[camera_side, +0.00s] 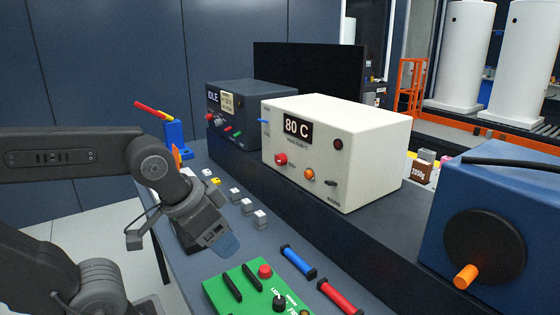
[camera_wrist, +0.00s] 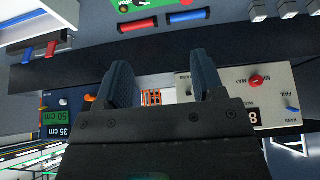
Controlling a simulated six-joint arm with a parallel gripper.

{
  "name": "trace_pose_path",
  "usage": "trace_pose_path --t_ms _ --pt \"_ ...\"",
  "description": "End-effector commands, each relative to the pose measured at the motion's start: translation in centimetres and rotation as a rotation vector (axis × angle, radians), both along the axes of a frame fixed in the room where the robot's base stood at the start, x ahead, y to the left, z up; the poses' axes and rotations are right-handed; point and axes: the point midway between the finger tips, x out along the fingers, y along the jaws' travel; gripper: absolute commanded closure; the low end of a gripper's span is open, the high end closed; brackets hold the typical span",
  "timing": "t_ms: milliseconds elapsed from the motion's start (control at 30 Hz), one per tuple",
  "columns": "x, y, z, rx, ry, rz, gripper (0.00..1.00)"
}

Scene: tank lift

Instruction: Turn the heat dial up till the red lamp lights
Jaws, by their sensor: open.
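The white heater box (camera_side: 365,155) shows "80 C" on its black display (camera_side: 298,128). A red dial (camera_side: 281,159) sits on its front below the display; in the wrist view the dial (camera_wrist: 257,81) is beside "MIN" and "MAX" marks. An orange knob (camera_side: 309,174) is to its right. A small dark red lamp (camera_side: 338,143) at the upper right of the front looks unlit. My gripper (camera_side: 224,243) is in front of the box and apart from it, above the bench. In the wrist view my gripper (camera_wrist: 164,78) is open and empty, with the dial right of its fingers.
A dark "IDLE" box (camera_side: 252,97) stands left of the heater box. A green board (camera_side: 245,290), a blue bar (camera_side: 297,262) and a red bar (camera_side: 338,296) lie in front. Small grey blocks (camera_side: 247,206) line the bench. A blue box with a black wheel (camera_side: 485,248) stands right.

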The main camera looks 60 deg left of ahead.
Motion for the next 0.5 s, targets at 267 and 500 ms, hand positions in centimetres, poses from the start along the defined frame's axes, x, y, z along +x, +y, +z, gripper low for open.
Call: trace_pose_path --t_ms 267,500 --pt "0.0 0.0 0.0 0.0 0.0 0.0 0.38" --pt "0.38 0.3 -0.01 0.006 -0.009 0.011 0.38"
